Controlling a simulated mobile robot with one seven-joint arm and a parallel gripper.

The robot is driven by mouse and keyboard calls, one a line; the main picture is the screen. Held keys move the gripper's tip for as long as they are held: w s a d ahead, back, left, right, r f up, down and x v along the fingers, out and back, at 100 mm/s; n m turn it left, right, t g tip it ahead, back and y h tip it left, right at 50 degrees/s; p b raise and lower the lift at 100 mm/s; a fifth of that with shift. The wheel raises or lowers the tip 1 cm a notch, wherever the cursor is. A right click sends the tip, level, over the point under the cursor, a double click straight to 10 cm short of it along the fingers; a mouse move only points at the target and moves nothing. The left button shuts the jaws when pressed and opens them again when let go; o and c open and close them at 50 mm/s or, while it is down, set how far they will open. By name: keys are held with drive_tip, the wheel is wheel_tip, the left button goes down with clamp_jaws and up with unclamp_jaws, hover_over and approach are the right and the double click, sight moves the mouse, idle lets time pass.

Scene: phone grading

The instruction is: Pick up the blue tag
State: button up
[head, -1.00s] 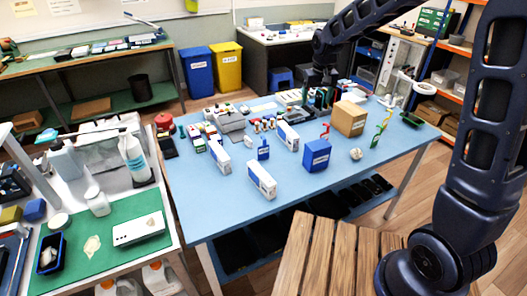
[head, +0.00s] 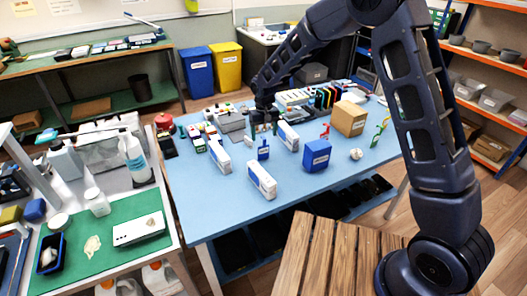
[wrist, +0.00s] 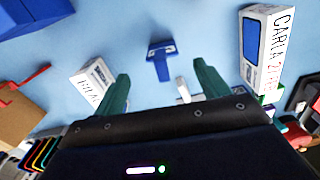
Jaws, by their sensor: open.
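The blue tag (head: 263,153) stands on the blue table between white boxes. In the wrist view the blue tag (wrist: 160,60) lies ahead of my fingers, roughly centred between them, with a pale label strip on its wide end. My gripper (head: 264,122) is above the table just behind the tag in the head view. In the wrist view my gripper (wrist: 162,82) has its two green fingers spread apart, with nothing held between them. The tag appears apart from both fingers.
White boxes stand close by on both sides, one (wrist: 92,82) left and one (wrist: 266,48) right in the wrist view. A blue box (head: 316,155), a cardboard box (head: 348,118) and a red tag (head: 323,133) are to the right. The table's front is clear.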

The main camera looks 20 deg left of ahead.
sight(264, 147)
drive_tip(key=shift+a+f, duration=0.15)
drive_tip(key=shift+f, duration=3.85)
drive_tip(key=c, duration=1)
drive_tip(key=shift+r, duration=0.15)
drive_tip(key=shift+c, duration=0.2)
